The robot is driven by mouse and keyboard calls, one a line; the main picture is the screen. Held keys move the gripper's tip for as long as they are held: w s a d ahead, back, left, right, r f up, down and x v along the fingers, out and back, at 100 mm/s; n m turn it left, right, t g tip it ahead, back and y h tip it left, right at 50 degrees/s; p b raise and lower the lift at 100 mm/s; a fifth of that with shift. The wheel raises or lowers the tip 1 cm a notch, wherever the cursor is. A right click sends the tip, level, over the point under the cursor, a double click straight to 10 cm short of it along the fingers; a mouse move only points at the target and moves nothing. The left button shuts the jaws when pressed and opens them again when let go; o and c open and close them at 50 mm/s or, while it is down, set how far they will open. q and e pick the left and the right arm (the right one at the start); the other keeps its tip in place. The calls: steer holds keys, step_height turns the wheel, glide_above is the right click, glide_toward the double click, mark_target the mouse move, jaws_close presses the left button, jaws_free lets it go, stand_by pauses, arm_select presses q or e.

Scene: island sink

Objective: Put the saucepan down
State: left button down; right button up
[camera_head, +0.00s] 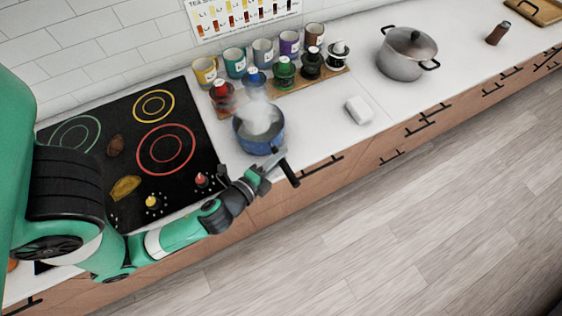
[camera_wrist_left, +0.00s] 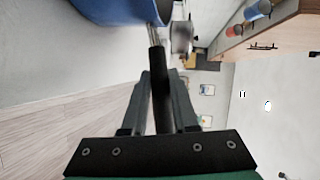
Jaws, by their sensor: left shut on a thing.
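The blue saucepan (camera_head: 259,133) is in the head view, on or just above the white counter right of the stove; I cannot tell which. Steam rises from it and blurs its inside. Its black handle (camera_head: 289,168) points toward the counter's front edge. My left gripper (camera_head: 270,166) is shut on that handle. In the left wrist view the gripper (camera_wrist_left: 160,100) has the dark handle (camera_wrist_left: 160,90) between its fingers, and part of the blue pan (camera_wrist_left: 118,8) shows at the top. My right gripper is not in view.
The black stove (camera_head: 150,150) has lit red and yellow rings and food pieces on it. Mugs (camera_head: 235,62) and lidded jars (camera_head: 284,72) on a wooden board stand behind the pan. A white block (camera_head: 359,110) and a grey lidded pot (camera_head: 407,53) stand to the right, with clear counter between.

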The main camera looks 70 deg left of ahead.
arm_select(q)
steer(key=shift+d, duration=0.1)
steer(key=shift+f, duration=0.1)
steer(key=c, duration=0.7)
jaws_free()
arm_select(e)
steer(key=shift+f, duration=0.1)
